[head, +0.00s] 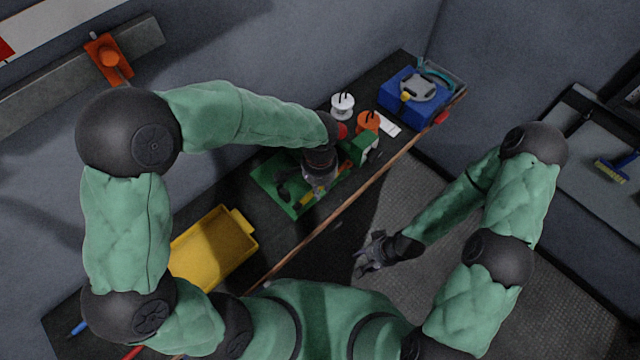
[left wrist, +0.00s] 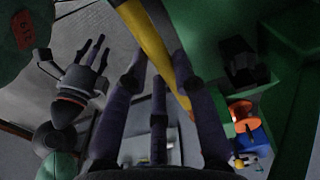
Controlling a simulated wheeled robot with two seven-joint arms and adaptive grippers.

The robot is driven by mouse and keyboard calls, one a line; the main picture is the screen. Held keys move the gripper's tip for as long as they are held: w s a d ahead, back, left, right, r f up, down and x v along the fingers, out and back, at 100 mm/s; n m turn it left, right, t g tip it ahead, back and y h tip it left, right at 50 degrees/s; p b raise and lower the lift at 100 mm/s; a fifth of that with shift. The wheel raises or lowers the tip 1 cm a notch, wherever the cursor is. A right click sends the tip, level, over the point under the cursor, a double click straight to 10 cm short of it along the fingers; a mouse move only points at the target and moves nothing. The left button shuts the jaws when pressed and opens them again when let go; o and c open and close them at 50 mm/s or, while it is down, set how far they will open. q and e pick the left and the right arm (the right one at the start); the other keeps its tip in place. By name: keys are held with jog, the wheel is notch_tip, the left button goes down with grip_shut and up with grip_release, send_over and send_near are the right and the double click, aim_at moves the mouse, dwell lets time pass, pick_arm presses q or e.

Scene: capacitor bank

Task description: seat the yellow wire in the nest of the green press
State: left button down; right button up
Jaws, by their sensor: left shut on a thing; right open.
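The green press (head: 268,178) sits on the dark bench, with a green upright block (head: 363,146) at its right end. My left gripper (head: 312,190) is over the press and hides much of its middle. In the left wrist view its fingers are shut on the yellow wire (left wrist: 152,38), which slants between them. The green press body (left wrist: 295,85) fills the right of that view, with a dark block (left wrist: 240,62) on it. I cannot make out the nest, or whether the wire touches it. My right gripper (head: 370,254) is open and empty, over the floor in front of the bench.
A yellow bin (head: 213,245) stands left of the press. A white spool (head: 342,106), an orange spool (head: 368,122) and a blue box (head: 410,95) stand behind and right of it. A wooden strip (head: 335,213) edges the bench front.

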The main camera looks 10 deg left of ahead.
pick_arm(q)
jog(key=shift+w+a+f+b, duration=0.4)
jog(key=shift+w+a+f, duration=0.45)
jog(key=shift+a, duration=0.3)
jog(key=shift+w+a+f+b, duration=0.45)
jog(key=shift+w+a+f, duration=0.2)
jog(key=shift+w+a, duration=0.4)
jog(key=shift+w+a+f+b, duration=0.4)
jog(key=shift+w+a+f, duration=0.35)
jog(key=shift+a, duration=0.55)
jog(key=shift+s+f, duration=0.1)
jog(key=c, duration=0.9)
grip_release()
jog(key=shift+c, duration=0.2)
notch_tip(320, 180, up, 12)
